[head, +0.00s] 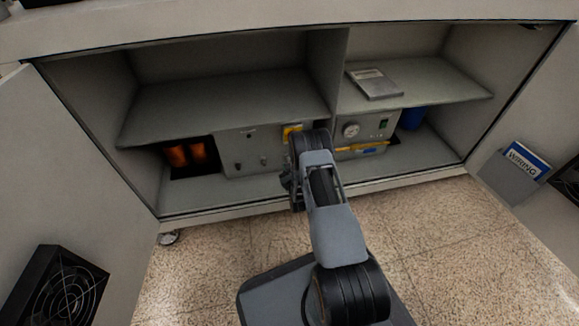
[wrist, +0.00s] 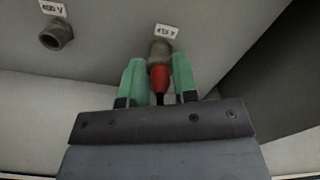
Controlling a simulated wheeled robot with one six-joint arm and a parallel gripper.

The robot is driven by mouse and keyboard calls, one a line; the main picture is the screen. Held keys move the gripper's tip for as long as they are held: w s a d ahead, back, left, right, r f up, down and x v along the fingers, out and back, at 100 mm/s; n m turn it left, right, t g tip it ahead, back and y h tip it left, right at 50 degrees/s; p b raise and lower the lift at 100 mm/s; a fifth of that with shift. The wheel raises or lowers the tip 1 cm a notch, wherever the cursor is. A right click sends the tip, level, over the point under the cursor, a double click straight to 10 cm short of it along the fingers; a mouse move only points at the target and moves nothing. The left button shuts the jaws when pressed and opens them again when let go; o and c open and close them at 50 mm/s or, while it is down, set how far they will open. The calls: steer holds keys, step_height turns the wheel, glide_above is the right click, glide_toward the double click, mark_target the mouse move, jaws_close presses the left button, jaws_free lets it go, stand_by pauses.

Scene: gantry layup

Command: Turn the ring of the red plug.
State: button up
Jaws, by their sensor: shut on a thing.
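The red plug (wrist: 159,77) sits at a grey round socket under a label that seems to read 415 V, in the wrist view. Its grey ring (wrist: 159,49) shows just above the red body, against the panel. My gripper (wrist: 158,70) has its two green fingers on either side of the plug and ring, shut on them. Whether the fingertips grip the ring or the red body is hard to tell. A dark cable end shows below the red body. In the head view my gripper and the plug are hidden behind my arm.
A second grey socket (wrist: 56,36), labelled 400 V, is empty on the panel's left. In the head view, the grey box (head: 245,152) stands on the cabinet's lower shelf, beside orange glowing cylinders (head: 188,155). An instrument with a gauge (head: 351,130) stands right. Open doors flank the cabinet.

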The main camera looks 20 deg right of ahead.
steer(key=o, duration=0.9)
steer(key=shift+o, duration=0.2)
steer(key=s+a+p, duration=0.2)
steer(key=s+p, duration=0.3)
steer(key=s, duration=0.8)
steer(key=shift+s+a, duration=0.25)
steer(key=shift+a, duration=0.1)
